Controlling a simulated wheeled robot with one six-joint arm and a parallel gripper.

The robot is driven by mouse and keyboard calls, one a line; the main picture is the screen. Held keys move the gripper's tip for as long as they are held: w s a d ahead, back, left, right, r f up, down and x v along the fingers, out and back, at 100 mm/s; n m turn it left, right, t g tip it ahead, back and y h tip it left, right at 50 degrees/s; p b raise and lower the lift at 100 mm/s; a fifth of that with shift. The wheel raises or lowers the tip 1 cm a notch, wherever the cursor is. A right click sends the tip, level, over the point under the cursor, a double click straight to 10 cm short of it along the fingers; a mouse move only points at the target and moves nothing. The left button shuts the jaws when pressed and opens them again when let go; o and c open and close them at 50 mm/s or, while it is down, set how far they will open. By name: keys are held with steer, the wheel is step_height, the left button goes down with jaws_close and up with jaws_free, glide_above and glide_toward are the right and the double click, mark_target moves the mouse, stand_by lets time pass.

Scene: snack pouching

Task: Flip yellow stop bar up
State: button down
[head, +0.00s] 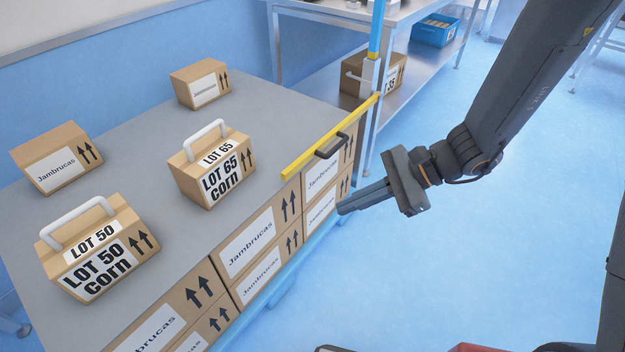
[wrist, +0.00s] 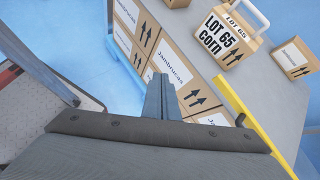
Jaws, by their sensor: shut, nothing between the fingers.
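The yellow stop bar (head: 329,138) runs along the right edge of the grey table top, roughly level with the surface. A dark handle (head: 332,146) is fixed on its outer side. In the wrist view the yellow bar (wrist: 258,130) runs down the right side, with part of the dark handle (wrist: 241,120) at its edge. My gripper (head: 342,209) is shut and empty. It is in front of the stacked boxes, lower than the bar in the head view and apart from the handle. In the wrist view the shut fingers (wrist: 160,80) point at the boxes.
On the grey table top (head: 130,150) stand a LOT 65 corn box (head: 212,170), a LOT 50 corn box (head: 98,250) and two plain boxes. A blue post (head: 376,35) stands by the bar's far end. A metal shelf (head: 400,88) is behind.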

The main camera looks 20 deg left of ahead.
steer(key=w+a+f+m+t+y+b, duration=0.1)
steer(key=w+f+m+t, duration=0.3)
steer(key=w, duration=0.4)
steer(key=w+a+f+m+t+y+b, duration=0.2)
steer(key=w+a+f+m+t+b, duration=0.2)
steer(key=w+f+m, duration=0.2)
step_height(320, 180, down, 3)
steer(key=shift+w+f+m, duration=0.15)
steer(key=shift+w+m, duration=0.15)
steer(key=shift+w, duration=0.65)
steer(key=shift+a, duration=0.1)
steer(key=x, duration=1)
steer(key=shift+a+b, duration=0.15)
steer(key=shift+b, duration=0.15)
steer(key=shift+r+p, duration=0.35)
steer(key=shift+r, duration=1.7)
